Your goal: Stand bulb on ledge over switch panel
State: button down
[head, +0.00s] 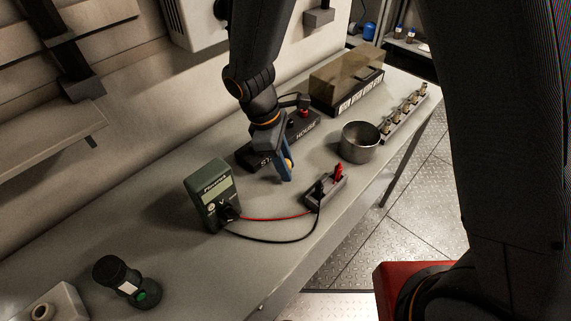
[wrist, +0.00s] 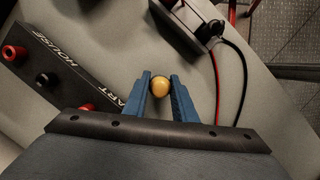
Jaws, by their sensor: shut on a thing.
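The bulb (wrist: 160,86) is a small, round, amber thing between the two blue fingers of my gripper (wrist: 160,81) in the wrist view. The fingers are shut on it from both sides. In the head view my gripper (head: 288,172) points down above the bench, and only a little of the bulb (head: 288,162) shows. The dark switch panel (head: 304,130), with white lettering, lies just behind my gripper, partly hidden by the arm. Its red and black knobs show in the wrist view (wrist: 68,73). I cannot tell which surface is the ledge.
A green meter (head: 211,190) stands left of my gripper, its red and black leads running to a grey socket block (head: 326,190). A metal cup (head: 359,143) stands to the right. A wall shelf (head: 40,135) is at left.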

jog(key=shift+f, duration=0.35)
jog(key=c, duration=1.5)
grip_release()
jog(key=shift+f, duration=0.15)
jog(key=shift+o, duration=0.2)
